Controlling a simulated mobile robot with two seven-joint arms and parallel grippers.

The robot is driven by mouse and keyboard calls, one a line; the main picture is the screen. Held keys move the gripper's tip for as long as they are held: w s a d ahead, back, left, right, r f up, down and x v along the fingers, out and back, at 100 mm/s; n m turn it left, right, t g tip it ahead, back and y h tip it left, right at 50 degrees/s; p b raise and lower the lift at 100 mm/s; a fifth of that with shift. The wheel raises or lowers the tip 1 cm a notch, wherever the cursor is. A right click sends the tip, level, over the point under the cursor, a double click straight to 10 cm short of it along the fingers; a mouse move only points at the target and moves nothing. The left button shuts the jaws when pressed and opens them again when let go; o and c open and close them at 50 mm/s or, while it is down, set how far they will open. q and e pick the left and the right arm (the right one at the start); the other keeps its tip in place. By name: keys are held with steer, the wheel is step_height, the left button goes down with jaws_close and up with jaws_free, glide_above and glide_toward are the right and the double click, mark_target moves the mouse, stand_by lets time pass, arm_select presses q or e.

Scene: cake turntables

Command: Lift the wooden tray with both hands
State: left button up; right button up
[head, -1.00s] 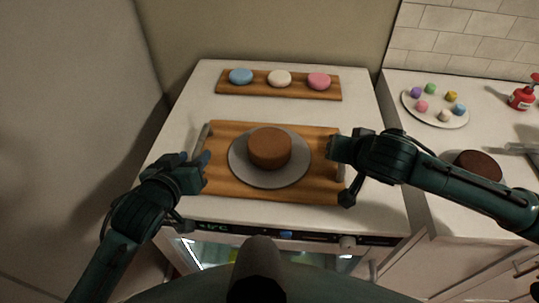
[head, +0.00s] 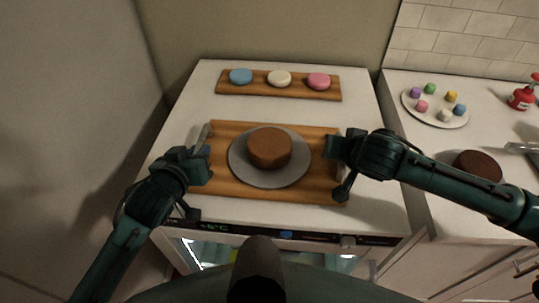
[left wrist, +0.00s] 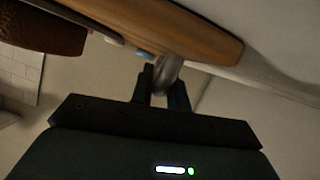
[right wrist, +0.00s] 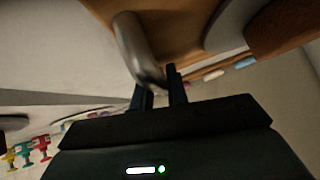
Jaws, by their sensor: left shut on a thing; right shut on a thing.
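The wooden tray (head: 228,186) lies on the white counter. It bears a grey turntable plate (head: 240,173) with a round brown cake (head: 268,147) on it. My left gripper (head: 206,163) is at the tray's left end, shut on the metal handle, which shows between the fingers in the left wrist view (left wrist: 168,72). My right gripper (head: 337,150) is at the right end, shut on the other metal handle, seen in the right wrist view (right wrist: 138,52). I cannot tell any gap between tray and counter.
Behind the tray, a wooden board (head: 250,90) holds blue, cream and pink round pieces. A wall (head: 80,120) stands close on the left.

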arm_select(q)
jaws_close()
arm_select(e)
jaws_close()
arm_select(q)
steer(key=shift+r, duration=0.2)
arm_select(e)
steer(key=shift+r, duration=0.15)
